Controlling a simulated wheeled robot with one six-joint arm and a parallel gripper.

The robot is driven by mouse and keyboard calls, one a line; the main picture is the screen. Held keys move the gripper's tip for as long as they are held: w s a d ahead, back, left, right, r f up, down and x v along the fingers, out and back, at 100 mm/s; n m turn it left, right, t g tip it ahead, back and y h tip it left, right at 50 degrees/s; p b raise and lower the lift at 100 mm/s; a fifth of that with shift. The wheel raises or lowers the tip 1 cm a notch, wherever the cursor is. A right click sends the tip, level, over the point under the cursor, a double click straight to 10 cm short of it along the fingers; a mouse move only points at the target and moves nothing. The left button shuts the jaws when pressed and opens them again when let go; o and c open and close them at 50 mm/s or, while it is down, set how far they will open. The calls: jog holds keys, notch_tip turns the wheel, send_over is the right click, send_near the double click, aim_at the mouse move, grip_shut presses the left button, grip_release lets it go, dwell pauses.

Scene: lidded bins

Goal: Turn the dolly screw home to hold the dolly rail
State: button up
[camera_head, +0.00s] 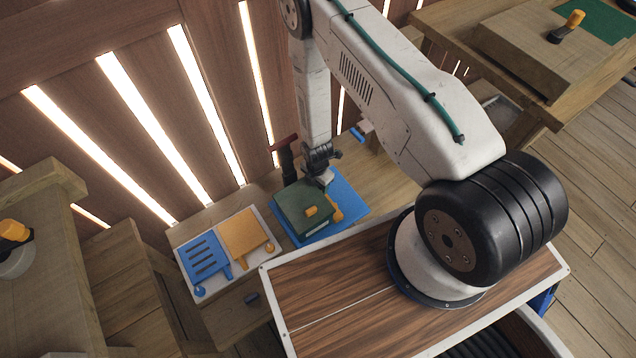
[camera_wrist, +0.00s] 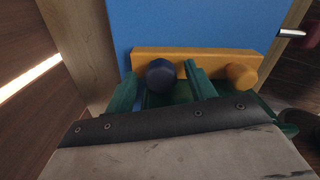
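In the wrist view an orange bar (camera_wrist: 205,62) lies across a green block, with a blue panel behind it. A dark blue round screw head (camera_wrist: 160,76) and an orange round knob (camera_wrist: 240,75) sit along the bar. Which one is the dolly screw is not marked. My gripper (camera_wrist: 160,88) is open, its green fingers on either side of the blue head, with small gaps visible. In the head view my gripper (camera_head: 326,180) is low over the back edge of the green block (camera_head: 296,206), which stands on the blue board (camera_head: 348,193). The blue head is hidden there.
A dark tool with a red handle (camera_head: 286,152) stands just left of my gripper. A white tray (camera_head: 232,267) holds a slotted blue plate and an orange plate. A slatted wall is close behind.

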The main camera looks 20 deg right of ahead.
jog(key=c, duration=0.9)
jog(key=shift+o, duration=0.3)
jog(key=shift+m, duration=2.3)
jog(key=o, duration=1)
jog(key=shift+r, duration=3.95)
